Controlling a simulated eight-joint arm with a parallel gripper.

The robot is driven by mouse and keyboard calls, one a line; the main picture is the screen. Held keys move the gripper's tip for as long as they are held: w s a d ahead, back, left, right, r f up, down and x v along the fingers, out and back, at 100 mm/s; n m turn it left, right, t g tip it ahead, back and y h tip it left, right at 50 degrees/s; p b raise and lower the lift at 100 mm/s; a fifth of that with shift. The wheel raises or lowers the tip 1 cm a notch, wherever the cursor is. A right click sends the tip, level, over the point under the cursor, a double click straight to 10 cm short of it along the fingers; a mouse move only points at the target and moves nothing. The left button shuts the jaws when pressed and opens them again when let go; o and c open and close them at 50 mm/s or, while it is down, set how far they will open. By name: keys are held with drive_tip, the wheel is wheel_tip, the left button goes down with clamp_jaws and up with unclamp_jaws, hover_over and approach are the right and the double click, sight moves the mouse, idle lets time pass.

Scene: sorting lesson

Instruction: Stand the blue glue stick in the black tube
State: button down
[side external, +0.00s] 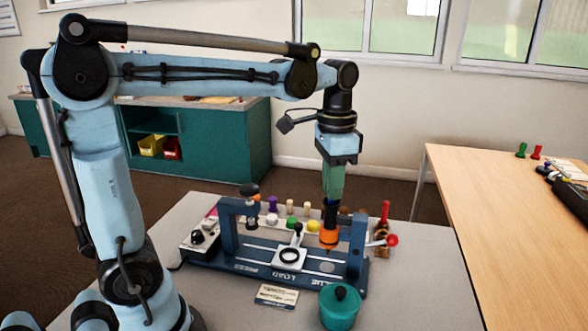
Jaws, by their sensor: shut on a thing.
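My gripper (331,201) points straight down over the right part of the blue fixture (232,262). It is shut on a narrow, dark blue upright thing (330,214), which looks like the blue glue stick; the fingers hide its upper part. Right below it is an orange piece (328,239); I cannot tell whether the two touch or are apart. I cannot pick out the black tube for certain.
Several small coloured pieces, among them a yellow one (313,226), stand along the back of the fixture. A teal lidded pot (340,308) and a label card (277,296) are in front. A red-knobbed lever (391,240) sticks out at right. The grey table is clear at far right.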

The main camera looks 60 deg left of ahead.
drive_tip(key=shift+f, duration=0.1)
idle(0.3)
drive_tip(key=c, duration=1)
unclamp_jaws()
drive_tip(key=shift+c, duration=0.2)
drive_tip(key=shift+o, duration=0.4)
drive_tip(key=o, duration=0.3)
drive_tip(key=shift+r, duration=3.55)
